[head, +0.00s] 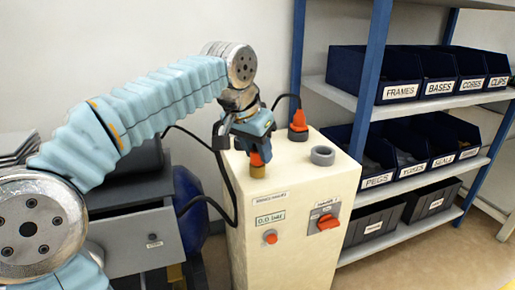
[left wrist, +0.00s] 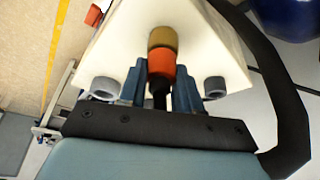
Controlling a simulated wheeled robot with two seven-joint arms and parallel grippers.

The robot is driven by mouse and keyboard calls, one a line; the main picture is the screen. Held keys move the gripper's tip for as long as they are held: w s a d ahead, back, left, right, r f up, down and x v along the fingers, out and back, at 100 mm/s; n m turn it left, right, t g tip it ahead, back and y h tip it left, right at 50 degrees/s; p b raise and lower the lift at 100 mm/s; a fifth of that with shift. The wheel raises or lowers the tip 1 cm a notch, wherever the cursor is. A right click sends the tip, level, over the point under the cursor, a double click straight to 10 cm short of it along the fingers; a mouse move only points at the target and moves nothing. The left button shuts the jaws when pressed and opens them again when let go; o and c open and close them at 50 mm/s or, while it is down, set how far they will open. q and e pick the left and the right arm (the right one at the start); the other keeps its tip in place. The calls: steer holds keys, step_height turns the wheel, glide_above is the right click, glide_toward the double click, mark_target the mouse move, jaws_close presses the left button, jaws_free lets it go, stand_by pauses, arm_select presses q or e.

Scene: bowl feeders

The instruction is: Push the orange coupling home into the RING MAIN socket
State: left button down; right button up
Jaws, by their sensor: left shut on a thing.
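My left gripper (head: 257,146) is over the front left of the cream cabinet's top, pointing down. It is shut on the orange coupling (head: 257,159). In the left wrist view the coupling (left wrist: 162,64) stands between the blue fingers (left wrist: 160,86), with a black stem on the gripper side. Its far end meets a brass-coloured socket (left wrist: 163,37), which also shows below it in the head view (head: 258,172). They look in line and touching; how deep the coupling sits cannot be told. The socket's label is not readable. My right gripper is not in view.
The cabinet (head: 290,187) also carries a grey ring socket (head: 322,156) and a second orange plug (head: 298,122) with a black cable. Its front has a 0.0 bar display (head: 270,218) and a red switch (head: 327,221). A black hose loops left of my gripper. Shelved bins stand right.

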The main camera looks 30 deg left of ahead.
arm_select(q)
steer(key=c, duration=0.5)
jaws_free()
steer(key=shift+r, duration=0.1)
steer(key=p+v, duration=0.4)
steer(key=shift+r, duration=0.3)
steer(key=shift+p+v, duration=0.65)
steer(key=shift+v, duration=0.55)
steer(key=shift+w, duration=0.1)
steer(key=shift+r, duration=2)
